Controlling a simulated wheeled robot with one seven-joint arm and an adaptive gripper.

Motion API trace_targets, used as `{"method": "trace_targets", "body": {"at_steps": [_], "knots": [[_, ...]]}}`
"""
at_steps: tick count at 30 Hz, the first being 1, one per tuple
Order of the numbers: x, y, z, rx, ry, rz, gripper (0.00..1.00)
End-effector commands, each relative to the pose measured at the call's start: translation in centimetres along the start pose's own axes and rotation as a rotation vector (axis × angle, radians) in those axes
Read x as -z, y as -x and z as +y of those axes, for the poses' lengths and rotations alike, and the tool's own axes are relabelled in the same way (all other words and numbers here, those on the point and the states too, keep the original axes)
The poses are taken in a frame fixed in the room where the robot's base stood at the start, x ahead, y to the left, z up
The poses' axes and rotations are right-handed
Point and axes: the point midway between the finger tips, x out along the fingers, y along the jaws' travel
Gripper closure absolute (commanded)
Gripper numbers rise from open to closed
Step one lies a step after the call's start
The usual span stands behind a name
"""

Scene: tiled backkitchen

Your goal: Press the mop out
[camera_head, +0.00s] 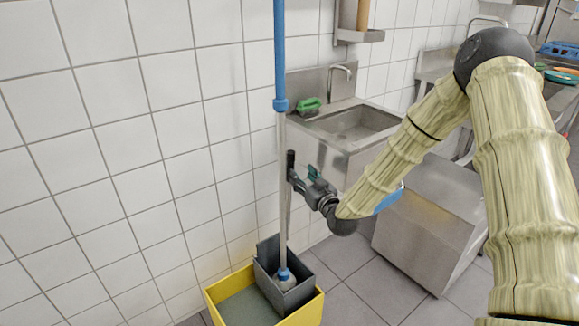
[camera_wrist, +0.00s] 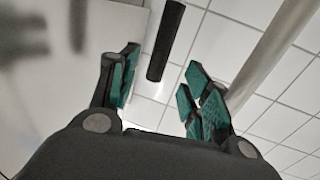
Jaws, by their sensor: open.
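The mop (camera_head: 281,180) stands upright, with a blue upper handle and a pale lower pole. Its head sits in the grey wringer (camera_head: 268,250) on the yellow bucket (camera_head: 315,309). A black lever grip (camera_head: 290,163) shows close to the mop pole, at the height of my gripper (camera_head: 299,180). In the wrist view, my gripper (camera_wrist: 160,85) is open with green-padded fingers. The black grip (camera_wrist: 166,38) appears between and beyond the fingertips; I see no clear contact. The mop pole (camera_wrist: 272,52) passes to the right, outside the fingers.
A steel sink (camera_head: 352,123) with a green brush (camera_head: 309,105) stands behind my gripper. A steel cabinet (camera_head: 425,235) is at the right. The white tiled wall (camera_head: 120,150) is close behind the bucket at the left. Grey floor (camera_head: 365,290) is free right of the bucket.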

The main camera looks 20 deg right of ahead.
Motion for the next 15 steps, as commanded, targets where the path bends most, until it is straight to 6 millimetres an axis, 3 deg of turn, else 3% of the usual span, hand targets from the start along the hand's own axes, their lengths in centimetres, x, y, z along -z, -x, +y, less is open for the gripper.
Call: {"method": "trace_targets", "body": {"at_steps": [15], "knots": [[-0.1,-7.9,-0.3,0.003,0.000,-0.001,0.52]]}}
